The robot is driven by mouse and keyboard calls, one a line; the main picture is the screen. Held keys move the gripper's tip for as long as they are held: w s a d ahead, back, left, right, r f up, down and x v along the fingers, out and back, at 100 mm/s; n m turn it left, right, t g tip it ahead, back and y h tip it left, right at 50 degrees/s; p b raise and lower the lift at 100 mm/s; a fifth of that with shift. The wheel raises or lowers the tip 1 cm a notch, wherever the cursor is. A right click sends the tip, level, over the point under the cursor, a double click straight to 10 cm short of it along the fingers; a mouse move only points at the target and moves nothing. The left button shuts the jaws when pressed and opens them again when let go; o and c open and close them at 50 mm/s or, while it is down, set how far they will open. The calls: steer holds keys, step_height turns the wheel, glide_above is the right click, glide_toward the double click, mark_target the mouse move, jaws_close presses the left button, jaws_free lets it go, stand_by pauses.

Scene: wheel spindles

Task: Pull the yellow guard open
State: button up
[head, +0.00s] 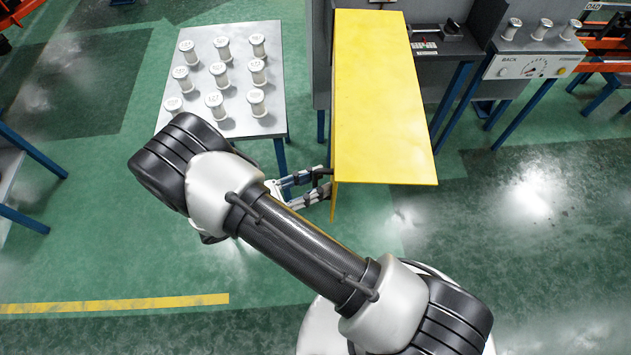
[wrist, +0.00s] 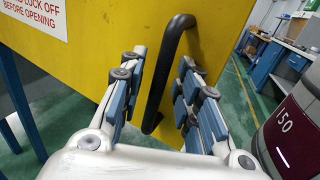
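The yellow guard (head: 382,100) covers the machine right of centre in the head view. Its yellow face (wrist: 95,40) fills the upper left of the wrist view and carries a white sign with red text (wrist: 38,14). A black bar handle (wrist: 165,75) stands out from that face. My gripper (head: 318,188) is at the left side of the guard, near its front end. In the wrist view, my gripper (wrist: 160,82) is open, with one finger on each side of the handle. Gaps show between the handle and the finger pads. The handle is hidden in the head view.
A grey table (head: 272,35) with several white spindles stands left of the guard. Green floor is open in front and at the right (head: 530,220).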

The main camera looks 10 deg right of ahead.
steer(key=v, duration=1.2)
steer(key=shift+r, duration=0.1)
stand_by(0.4)
steer(key=d+r+m+g+y, duration=0.75)
steer(key=d+r+m, duration=0.35)
steer(key=r, duration=0.5)
steer(key=s+d+r+m+t+y, duration=0.7)
steer(key=s+d+r+m+y, duration=0.2)
steer(key=s+m, duration=0.1)
steer(key=shift+d+r+y, duration=0.25)
steer(key=shift+d+y, duration=0.1)
steer(key=shift+d, duration=0.05)
